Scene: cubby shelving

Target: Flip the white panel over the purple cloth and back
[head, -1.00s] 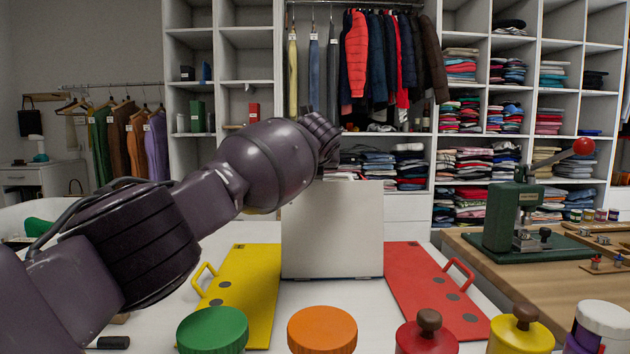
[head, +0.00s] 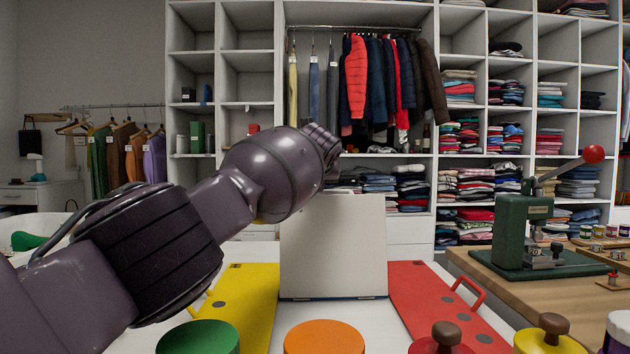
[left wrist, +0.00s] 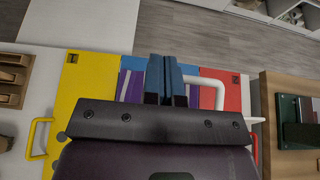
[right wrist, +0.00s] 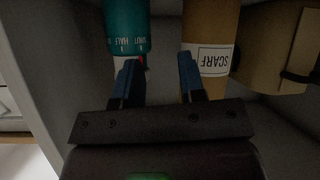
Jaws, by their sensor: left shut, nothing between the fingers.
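The white panel (head: 333,245) stands about upright between the yellow and red panels in the head view. My left arm reaches across to the panel's top edge there; its fingers are hidden. In the left wrist view my left gripper (left wrist: 166,75) is shut and empty. Beyond it lie strips of the purple cloth (left wrist: 128,84). A white handle (left wrist: 216,90) is just right of the fingers, apparently apart from them. My right gripper (right wrist: 160,75) is open, its fingers near a teal roll and an orange-brown roll labelled SCARF; it is outside the head view.
The yellow panel (head: 245,310) and red panel (head: 432,292) lie on the white table, each with a handle. Coloured knobs, including the orange one (head: 325,338), line the front. A green press (head: 524,232) stands right. The teal roll (right wrist: 127,28) and SCARF roll (right wrist: 212,28) sit close together.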

